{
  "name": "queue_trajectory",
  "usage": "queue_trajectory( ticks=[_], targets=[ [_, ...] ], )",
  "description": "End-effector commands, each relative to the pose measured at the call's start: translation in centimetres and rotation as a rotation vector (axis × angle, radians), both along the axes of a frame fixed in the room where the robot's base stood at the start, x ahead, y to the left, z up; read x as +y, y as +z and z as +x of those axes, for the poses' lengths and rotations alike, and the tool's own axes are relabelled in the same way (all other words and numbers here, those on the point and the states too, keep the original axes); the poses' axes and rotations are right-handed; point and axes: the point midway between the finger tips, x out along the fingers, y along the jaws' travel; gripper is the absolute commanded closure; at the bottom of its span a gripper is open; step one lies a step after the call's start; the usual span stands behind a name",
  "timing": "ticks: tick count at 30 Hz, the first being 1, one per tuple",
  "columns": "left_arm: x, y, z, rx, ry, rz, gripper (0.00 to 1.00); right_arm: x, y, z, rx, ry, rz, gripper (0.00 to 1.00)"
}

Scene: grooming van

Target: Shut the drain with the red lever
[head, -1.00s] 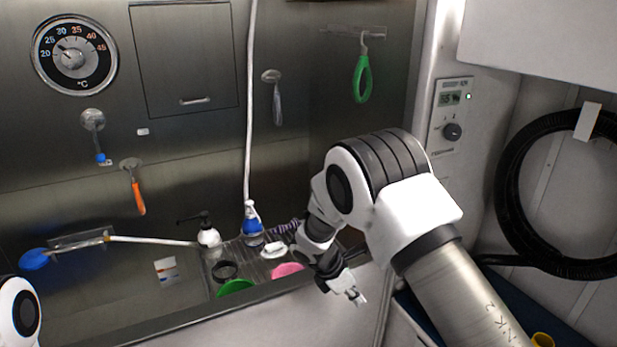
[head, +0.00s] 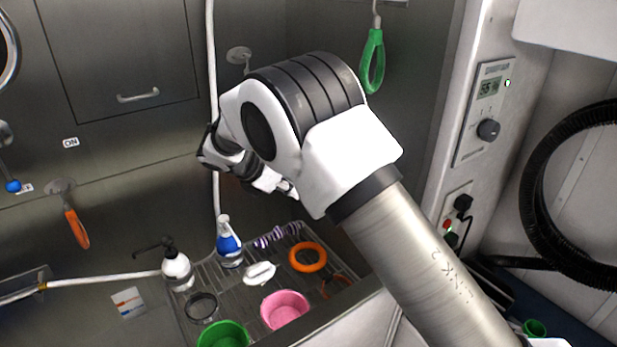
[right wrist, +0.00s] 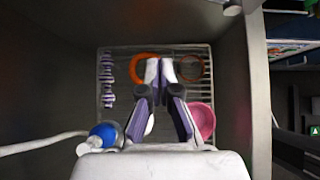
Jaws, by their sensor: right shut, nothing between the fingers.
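No lever that is clearly red and no drain opening shows. An orange-handled lever (head: 76,228) hangs tilted from a mount on the steel back wall at left. A blue-tipped lever (head: 12,186) is at the left edge, partly cut off. A grey mount (head: 238,55) is on the wall; anything below it is hidden behind my right arm. My right gripper (head: 288,188) is in front of the back wall, above the rack and right of the orange lever. In the right wrist view the right gripper (right wrist: 160,70) is shut and empty above the rack. My left gripper is out of view.
A white hose (head: 211,90) hangs down the wall. A green loop (head: 372,62) hangs at right.

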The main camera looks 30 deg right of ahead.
Motion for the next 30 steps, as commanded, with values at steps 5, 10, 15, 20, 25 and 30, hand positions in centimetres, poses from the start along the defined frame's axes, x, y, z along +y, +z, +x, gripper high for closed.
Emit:
queue_trajectory(
  ticks=[5,10,15,20,25,30],
  targets=[
    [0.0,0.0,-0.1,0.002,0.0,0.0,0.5,0.0,0.1,0.0,-0.001,0.001,-0.001,1.0],
    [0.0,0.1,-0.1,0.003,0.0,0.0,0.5,-0.2,0.0,0.0,0.001,-0.001,0.0,1.0],
    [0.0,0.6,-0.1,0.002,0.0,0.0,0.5,-1.5,-1.3,0.0,0.004,-0.001,0.001,1.0],
    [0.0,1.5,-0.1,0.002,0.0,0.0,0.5,-3.9,-3.6,0.1,0.004,-0.003,0.002,1.0],
    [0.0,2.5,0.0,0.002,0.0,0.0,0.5,-6.5,-6.2,0.2,0.003,-0.003,0.002,1.0],
    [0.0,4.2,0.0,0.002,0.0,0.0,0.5,-8.1,-4.4,0.5,-0.002,-0.002,0.0,1.0]
  ],
)
